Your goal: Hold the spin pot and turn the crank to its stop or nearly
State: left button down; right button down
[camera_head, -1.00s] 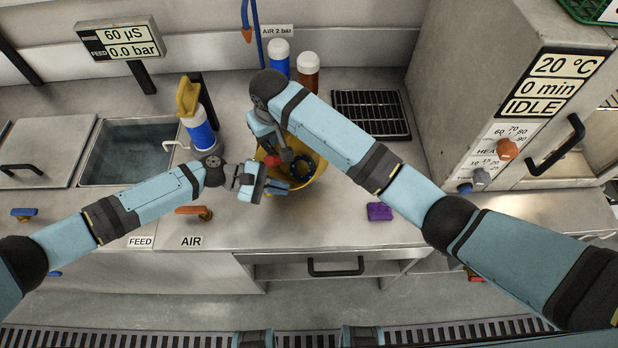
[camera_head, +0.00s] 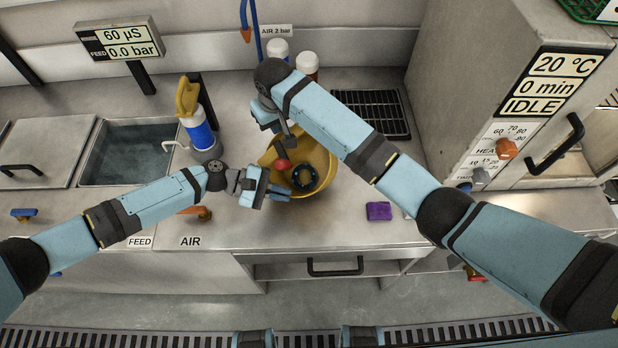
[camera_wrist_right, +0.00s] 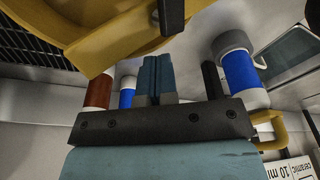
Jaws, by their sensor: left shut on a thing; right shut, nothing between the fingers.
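The yellow spin pot (camera_head: 320,162) stands on the steel bench, with a dark blue ring-shaped part (camera_head: 303,177) inside it. The crank's red knob (camera_head: 282,164) shows over the pot's left part, with a short dark crank arm beside it. My left gripper (camera_head: 280,192) is shut on the pot's front left rim. My right gripper (camera_head: 272,122) is shut and empty above the pot's back left side, apart from the knob. In the right wrist view its blue fingers (camera_wrist_right: 157,76) are together, with the yellow pot above them.
A blue bottle (camera_head: 200,130) stands left of the pot, by a water basin (camera_head: 125,150). Two white-capped bottles (camera_head: 278,50) (camera_head: 307,64) stand behind. A purple block (camera_head: 378,211) lies right of the pot, and a black grate (camera_head: 372,113) lies behind right.

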jog(key=shift+w+d+f, duration=0.2)
jog(key=shift+w+d, duration=0.65)
jog(key=shift+w, duration=0.2)
jog(key=shift+w+d, duration=0.2)
jog(key=shift+d, duration=0.3)
jog(key=shift+w+d, duration=0.2)
jog(key=shift+d, duration=0.25)
notch_tip(320, 180, up, 7)
jog(key=shift+r, duration=0.15)
